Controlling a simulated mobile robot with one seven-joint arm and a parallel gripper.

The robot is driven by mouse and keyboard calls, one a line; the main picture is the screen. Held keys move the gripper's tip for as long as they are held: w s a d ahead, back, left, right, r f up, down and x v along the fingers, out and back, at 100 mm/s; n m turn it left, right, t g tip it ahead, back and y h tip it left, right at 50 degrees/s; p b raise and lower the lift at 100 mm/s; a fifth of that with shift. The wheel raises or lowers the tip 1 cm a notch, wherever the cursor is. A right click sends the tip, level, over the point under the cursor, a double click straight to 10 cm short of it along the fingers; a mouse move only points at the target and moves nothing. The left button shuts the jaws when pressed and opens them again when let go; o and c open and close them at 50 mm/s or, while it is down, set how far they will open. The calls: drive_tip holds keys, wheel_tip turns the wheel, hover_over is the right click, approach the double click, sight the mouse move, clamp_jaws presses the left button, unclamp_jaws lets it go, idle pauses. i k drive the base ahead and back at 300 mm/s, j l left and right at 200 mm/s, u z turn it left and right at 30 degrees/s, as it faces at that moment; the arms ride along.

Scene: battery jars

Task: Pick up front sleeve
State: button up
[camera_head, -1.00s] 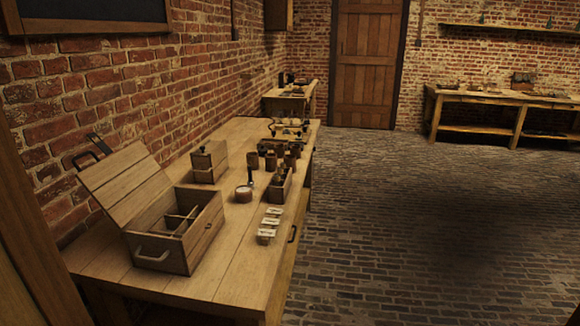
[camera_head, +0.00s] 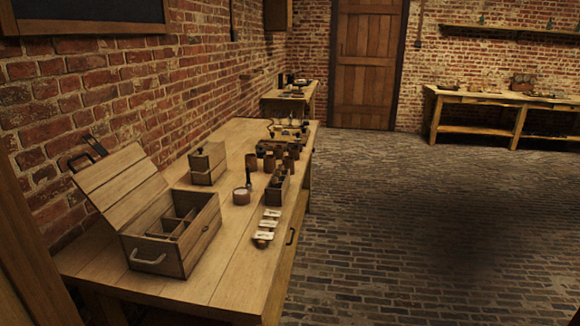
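No part of my gripper shows. Several small brown cylinders stand toward the far part of the long wooden table (camera_head: 235,285), among them a left one (camera_head: 251,162), a middle one (camera_head: 269,163) and a right one (camera_head: 288,163). These may be sleeves; they are too small to tell for sure which is the front sleeve. Nearer, a small dark wooden rack (camera_head: 277,192) holds several small upright pieces. Three pale, card-like pieces (camera_head: 268,225) lie in a row near the table's right edge.
An open wooden chest (camera_head: 197,247) with inner dividers fills the near left of the table. A lidded wooden box (camera_head: 207,164) and a round pot (camera_head: 241,196) stand beyond it. A brick wall borders the left. The brick floor (camera_head: 400,220) on the right is clear.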

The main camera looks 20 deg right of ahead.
sight(288, 165)
drive_tip(key=i+l, duration=0.15)
drive_tip(key=l, duration=0.25)
drive_tip(key=i+l, duration=0.15)
drive_tip(key=l, duration=0.25)
drive_tip(key=i+l+z, duration=0.1)
drive_tip(key=l, duration=0.25)
drive_tip(key=i+l, duration=0.2)
drive_tip(key=l, duration=0.2)
drive_tip(key=i+l, duration=0.15)
drive_tip(key=l, duration=0.25)
drive_tip(key=i+l+z, duration=0.2)
drive_tip(key=i+l, duration=0.5)
drive_tip(key=l, duration=0.15)
drive_tip(key=i+j, duration=0.15)
drive_tip(key=i, duration=0.25)
drive_tip(key=i+j+z, duration=0.1)
drive_tip(key=i, duration=0.25)
drive_tip(key=i+j, duration=0.15)
drive_tip(key=i, duration=0.25)
drive_tip(key=z, duration=0.05)
